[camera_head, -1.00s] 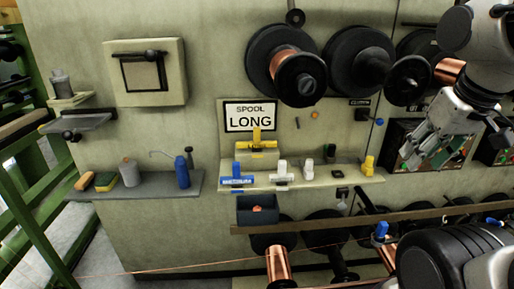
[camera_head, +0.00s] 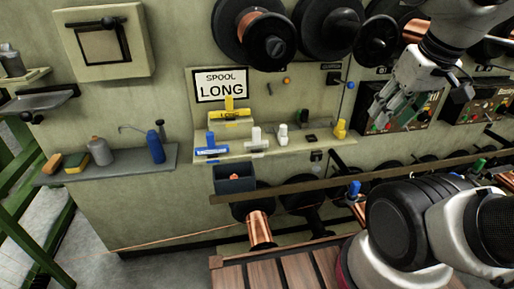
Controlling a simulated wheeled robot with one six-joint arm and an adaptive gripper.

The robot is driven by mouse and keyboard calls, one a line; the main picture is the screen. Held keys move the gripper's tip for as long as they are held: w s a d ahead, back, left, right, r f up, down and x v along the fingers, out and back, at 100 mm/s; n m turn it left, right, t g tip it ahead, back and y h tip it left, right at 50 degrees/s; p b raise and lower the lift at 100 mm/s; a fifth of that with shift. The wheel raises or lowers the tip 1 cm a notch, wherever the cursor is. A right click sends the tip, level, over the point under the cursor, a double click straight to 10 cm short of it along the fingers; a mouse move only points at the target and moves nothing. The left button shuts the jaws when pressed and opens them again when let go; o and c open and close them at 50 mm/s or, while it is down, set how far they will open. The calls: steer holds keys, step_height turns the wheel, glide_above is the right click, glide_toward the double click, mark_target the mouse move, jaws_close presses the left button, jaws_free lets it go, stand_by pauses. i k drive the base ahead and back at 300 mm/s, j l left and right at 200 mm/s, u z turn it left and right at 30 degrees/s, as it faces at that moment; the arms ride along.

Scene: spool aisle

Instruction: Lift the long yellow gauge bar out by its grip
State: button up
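The long yellow gauge bar (camera_head: 231,114) lies in a holder above the wall shelf, just under the sign (camera_head: 222,86) reading "SPOOL LONG". Its upright yellow grip (camera_head: 229,103) sticks up from the middle of the bar. My gripper (camera_head: 383,115) hangs in the air well to the right of the bar, in front of the control panels, pointing down and to the left. Its fingers look apart, with nothing between them. The lower edge of the bar and how it sits in the holder are too small to tell.
A blue gauge (camera_head: 211,150), a white gauge (camera_head: 257,141) and a small yellow piece (camera_head: 340,130) stand on the shelf (camera_head: 290,146). A dark bin (camera_head: 234,182) hangs below. Large spools (camera_head: 256,33) jut out above. A rail (camera_head: 300,185) runs below the shelf.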

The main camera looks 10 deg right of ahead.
mark_target(230, 111)
steer(key=j, duration=1.1)
steer(key=k+j, duration=0.1)
steer(key=j, duration=0.95)
steer(key=z, duration=0.05)
